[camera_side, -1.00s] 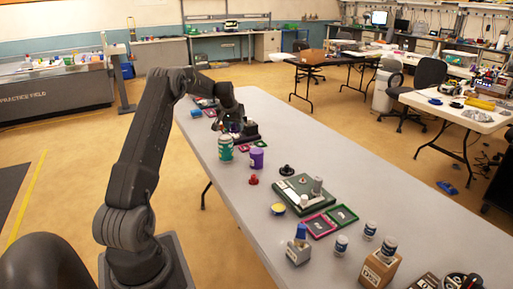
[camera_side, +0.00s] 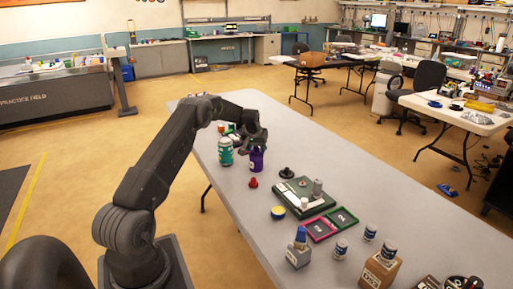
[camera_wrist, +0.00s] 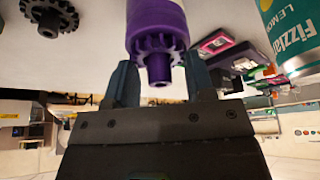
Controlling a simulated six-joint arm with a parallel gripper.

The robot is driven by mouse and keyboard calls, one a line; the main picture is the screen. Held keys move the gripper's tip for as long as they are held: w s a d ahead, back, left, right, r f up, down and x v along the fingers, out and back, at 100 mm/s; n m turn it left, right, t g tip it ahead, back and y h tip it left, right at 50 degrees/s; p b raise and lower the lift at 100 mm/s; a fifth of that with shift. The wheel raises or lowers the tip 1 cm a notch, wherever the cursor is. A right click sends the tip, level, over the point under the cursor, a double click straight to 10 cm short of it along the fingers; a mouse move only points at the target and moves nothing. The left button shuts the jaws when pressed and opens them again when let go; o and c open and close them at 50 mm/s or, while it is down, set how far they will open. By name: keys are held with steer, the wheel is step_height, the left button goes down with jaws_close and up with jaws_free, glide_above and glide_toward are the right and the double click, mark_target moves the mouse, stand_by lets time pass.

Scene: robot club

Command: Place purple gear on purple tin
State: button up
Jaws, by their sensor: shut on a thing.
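The purple tin (camera_side: 256,161) stands upright on the grey table, and my gripper (camera_side: 257,146) is right above it. In the wrist view the tin (camera_wrist: 155,12) is at the top centre. The purple gear (camera_wrist: 157,45) with its narrow hub lies between my gripper's two fingers (camera_wrist: 160,78), in line with the tin's end. My gripper is shut on the gear. I cannot tell whether the gear touches the tin. In the side view my gripper hides the gear.
A teal can (camera_side: 225,152) stands close left of the tin. A black gear-shaped piece (camera_side: 287,172) and a red piece (camera_side: 253,182) lie nearer. A green board (camera_side: 303,195) and pink and green trays (camera_side: 320,229) are further right.

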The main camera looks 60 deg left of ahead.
steer(key=shift+f, duration=0.1)
steer(key=o, duration=0.9)
